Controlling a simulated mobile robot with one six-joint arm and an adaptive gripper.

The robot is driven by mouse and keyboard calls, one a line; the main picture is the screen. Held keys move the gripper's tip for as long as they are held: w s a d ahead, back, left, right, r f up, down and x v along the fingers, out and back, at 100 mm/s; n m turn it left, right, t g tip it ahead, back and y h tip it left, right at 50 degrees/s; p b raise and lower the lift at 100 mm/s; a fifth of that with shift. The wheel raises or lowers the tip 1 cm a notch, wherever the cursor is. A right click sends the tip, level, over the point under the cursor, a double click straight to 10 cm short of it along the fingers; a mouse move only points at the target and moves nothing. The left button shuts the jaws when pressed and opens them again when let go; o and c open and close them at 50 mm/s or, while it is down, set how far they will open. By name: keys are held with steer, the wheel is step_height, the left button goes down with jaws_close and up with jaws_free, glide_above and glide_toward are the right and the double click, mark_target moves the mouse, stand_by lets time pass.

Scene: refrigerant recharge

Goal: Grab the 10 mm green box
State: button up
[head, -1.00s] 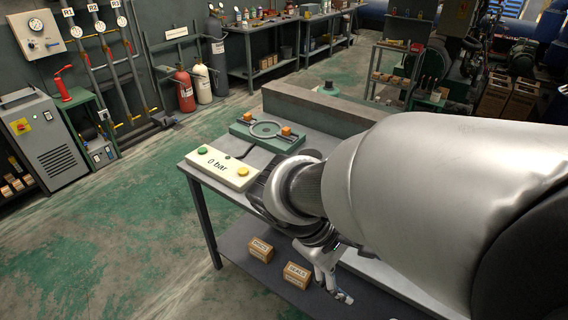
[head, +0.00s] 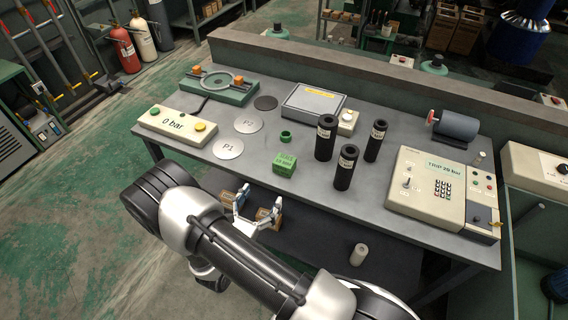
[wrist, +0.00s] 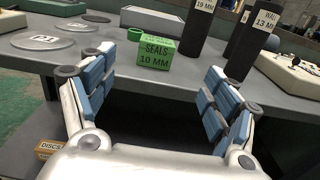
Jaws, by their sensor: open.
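The green box (head: 285,163) sits on the grey table near its front edge. In the wrist view the green box (wrist: 156,52) shows the label "SEALS 10 MM" and stands upright ahead, between the lines of my two fingers. My gripper (head: 260,207) is open and empty, in front of the table edge and short of the box. Its blue-padded fingers (wrist: 160,95) are spread wide in the wrist view, with clear space between them. Nothing hides the front of the box.
A small green ring (head: 286,137) lies just behind the box. Black cylinders (head: 345,167) stand to its right. Flat discs P1 (head: 228,148) and P2 (head: 249,122) lie to its left. The table edge (wrist: 180,91) lies between my gripper and the box. Cardboard boxes (head: 268,215) sit on the lower shelf.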

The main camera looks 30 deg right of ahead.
mark_target(281, 166)
steer(key=b+x, duration=0.1)
steer(key=x, duration=0.5)
steer(key=b+x, duration=0.1)
steer(key=x, duration=0.5)
steer(key=shift+w+f, duration=0.25)
steer(key=b+x, duration=0.1)
steer(key=x, duration=0.2)
steer(key=shift+w+d+f, duration=0.15)
steer(key=shift+d, duration=0.2)
steer(key=shift+w+d+b, duration=0.35)
steer(key=shift+w+d, duration=0.05)
steer(key=shift+d, duration=0.05)
steer(key=shift+c, duration=0.4)
steer(key=c, duration=1.1)
